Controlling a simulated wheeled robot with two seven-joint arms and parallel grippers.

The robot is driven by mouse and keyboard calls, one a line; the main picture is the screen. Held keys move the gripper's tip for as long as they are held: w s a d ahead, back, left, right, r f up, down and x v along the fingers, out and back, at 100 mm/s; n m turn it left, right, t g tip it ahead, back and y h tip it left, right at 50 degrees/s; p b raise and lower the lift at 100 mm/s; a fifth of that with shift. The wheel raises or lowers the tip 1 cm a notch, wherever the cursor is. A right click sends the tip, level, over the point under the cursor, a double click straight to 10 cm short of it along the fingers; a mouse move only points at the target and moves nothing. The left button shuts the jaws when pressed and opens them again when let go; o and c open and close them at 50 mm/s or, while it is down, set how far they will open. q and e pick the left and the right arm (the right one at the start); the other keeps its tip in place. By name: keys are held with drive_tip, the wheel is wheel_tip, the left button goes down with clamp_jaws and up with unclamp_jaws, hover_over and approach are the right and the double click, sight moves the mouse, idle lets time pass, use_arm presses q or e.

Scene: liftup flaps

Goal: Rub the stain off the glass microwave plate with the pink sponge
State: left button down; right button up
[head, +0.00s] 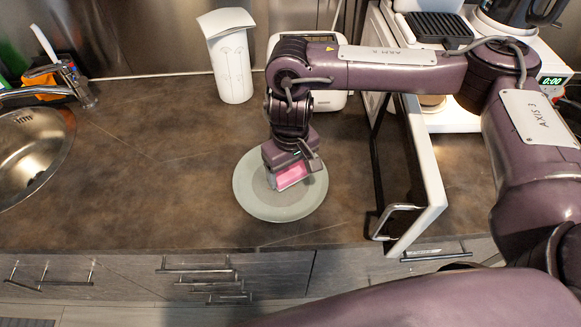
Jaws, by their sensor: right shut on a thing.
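The glass microwave plate (255,203) is a round, pale grey-green disc lying flat on the brown counter. My right gripper (289,172) points down over the plate and is shut on the pink sponge (291,176). The sponge is over the middle of the plate. I cannot tell for certain whether it touches the glass. No stain shows on the visible part of the plate; the gripper and sponge cover part of it. My left gripper is not in view.
The microwave's open door (424,185) stands out over the counter right of the plate. A white canister (230,60) stands behind the plate. A sink (30,150) with a tap is at the left. The counter between sink and plate is clear.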

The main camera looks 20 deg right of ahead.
drive_tip(key=shift+f+b, duration=0.45)
drive_tip(key=shift+f, duration=0.5)
drive_tip(key=shift+a, duration=0.1)
